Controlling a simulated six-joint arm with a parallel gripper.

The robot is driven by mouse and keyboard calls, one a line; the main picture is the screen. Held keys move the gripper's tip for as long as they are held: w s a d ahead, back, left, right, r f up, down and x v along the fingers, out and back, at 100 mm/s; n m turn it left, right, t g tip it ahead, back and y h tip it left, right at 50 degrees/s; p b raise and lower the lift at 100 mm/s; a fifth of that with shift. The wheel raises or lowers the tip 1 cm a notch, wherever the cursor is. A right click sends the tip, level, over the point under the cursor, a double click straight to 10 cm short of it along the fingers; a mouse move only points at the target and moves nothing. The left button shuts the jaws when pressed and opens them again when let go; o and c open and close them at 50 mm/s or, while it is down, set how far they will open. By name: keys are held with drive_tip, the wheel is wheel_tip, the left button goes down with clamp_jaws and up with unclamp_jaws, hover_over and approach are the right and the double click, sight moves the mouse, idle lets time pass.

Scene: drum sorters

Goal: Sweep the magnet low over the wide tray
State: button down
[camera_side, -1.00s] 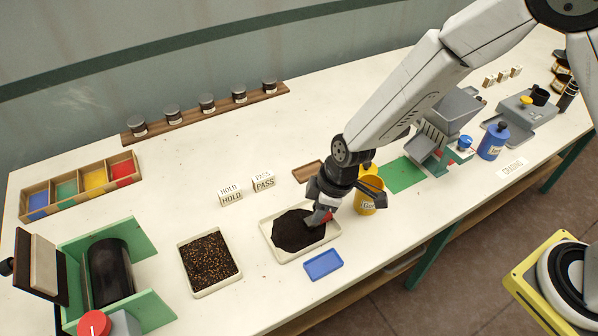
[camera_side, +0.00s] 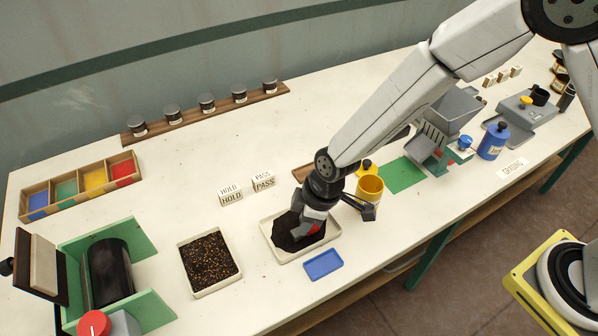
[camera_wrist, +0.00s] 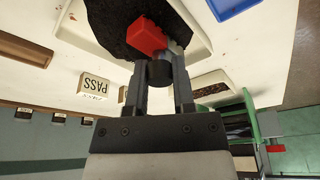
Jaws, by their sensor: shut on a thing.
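The wide tray (camera_side: 272,244) is pale, shallow and holds a layer of dark grains (camera_side: 283,233). My gripper (camera_side: 308,227) is low over the right part of this tray. It is shut on the magnet, whose red end (camera_side: 314,229) shows close to the grains. In the wrist view my gripper (camera_wrist: 160,72) holds the magnet (camera_wrist: 146,37), a red block, over the dark grains (camera_wrist: 112,18). Whether the magnet touches the grains I cannot tell. My gripper hides part of the tray.
A second tray (camera_side: 236,279) of speckled grains stands left. HOLD and PASS blocks (camera_side: 264,181) stand behind.

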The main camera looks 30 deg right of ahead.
sight(319, 228)
drive_tip(key=shift+s+a, duration=0.3)
drive_tip(key=shift+a, duration=0.65)
drive_tip(key=shift+s+a, duration=0.3)
drive_tip(key=shift+a, duration=0.6)
drive_tip(key=shift+a, duration=0.1)
drive_tip(key=shift+d, duration=0.35)
drive_tip(key=shift+d, duration=3.5)
drive_tip(key=shift+d, duration=0.1)
drive_tip(key=shift+w+a, duration=0.1)
drive_tip(key=shift+a, duration=0.2)
drive_tip(key=shift+w+a, duration=0.35)
drive_tip(key=shift+a, duration=0.8)
drive_tip(key=shift+w+a, duration=0.35)
drive_tip(key=shift+a, duration=0.85)
drive_tip(key=shift+w+a, duration=0.35)
drive_tip(key=shift+a, duration=0.8)
drive_tip(key=shift+a, duration=0.15)
drive_tip(key=shift+w+d, duration=0.15)
drive_tip(key=shift+d, duration=0.25)
